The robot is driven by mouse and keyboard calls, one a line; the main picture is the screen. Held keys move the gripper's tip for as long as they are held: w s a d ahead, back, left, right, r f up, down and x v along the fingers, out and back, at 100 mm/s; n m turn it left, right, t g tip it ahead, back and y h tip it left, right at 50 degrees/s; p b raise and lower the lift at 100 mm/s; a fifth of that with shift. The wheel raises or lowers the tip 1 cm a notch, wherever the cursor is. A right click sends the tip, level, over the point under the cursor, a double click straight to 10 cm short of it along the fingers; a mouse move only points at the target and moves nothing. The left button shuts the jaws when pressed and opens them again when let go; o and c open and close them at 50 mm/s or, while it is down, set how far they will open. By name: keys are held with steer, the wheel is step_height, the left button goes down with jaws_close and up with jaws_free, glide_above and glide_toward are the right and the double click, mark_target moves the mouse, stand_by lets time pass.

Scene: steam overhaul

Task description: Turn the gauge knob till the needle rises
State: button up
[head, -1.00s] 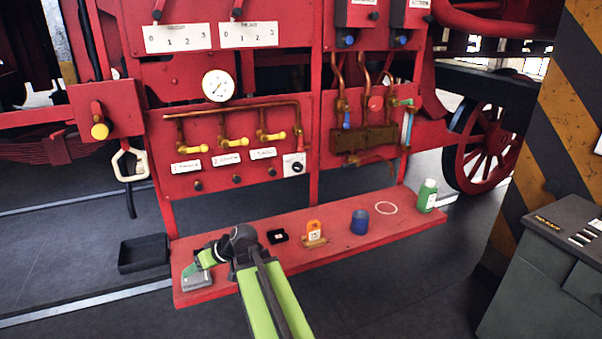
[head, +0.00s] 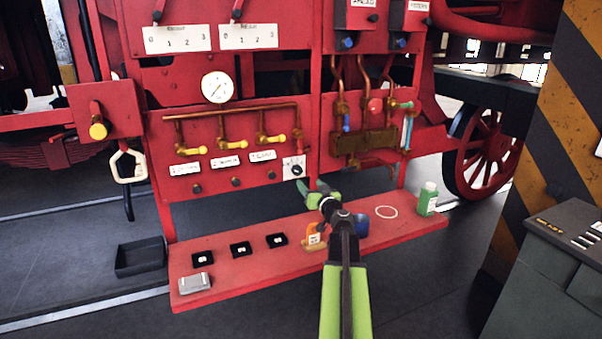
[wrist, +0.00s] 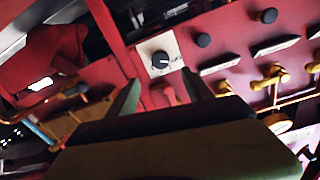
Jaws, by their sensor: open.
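The gauge knob (head: 297,171) is a small black knob on a white square plate at the lower right of the left red panel. In the wrist view the knob (wrist: 160,58) shows its white mark, ahead of and between my fingers. The round white gauge (head: 217,87) is higher up on the left; its thin needle is too small to read surely. My gripper (head: 316,187) has green fingers and is open, just below and right of the knob in the head view. In the wrist view my gripper (wrist: 158,98) is empty, its fingers apart; contact with the knob does not show.
Yellow-handled valves (head: 235,144) and copper pipes are left of the knob. The red shelf (head: 222,273) below carries black boxes, a grey block (head: 195,282), an orange item (head: 315,236), a blue cup (head: 361,226), a ring (head: 386,212) and a green bottle (head: 427,198).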

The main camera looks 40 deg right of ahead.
mark_target(299, 171)
steer(key=x, duration=1.1)
steer(key=shift+w, duration=0.25)
jaws_close()
steer(key=shift+s+d+r, duration=0.1)
steer(key=shift+s+d, duration=0.05)
steer(key=shift+d, duration=0.2)
steer(key=shift+a, duration=0.2)
steer(key=shift+m, duration=0.3)
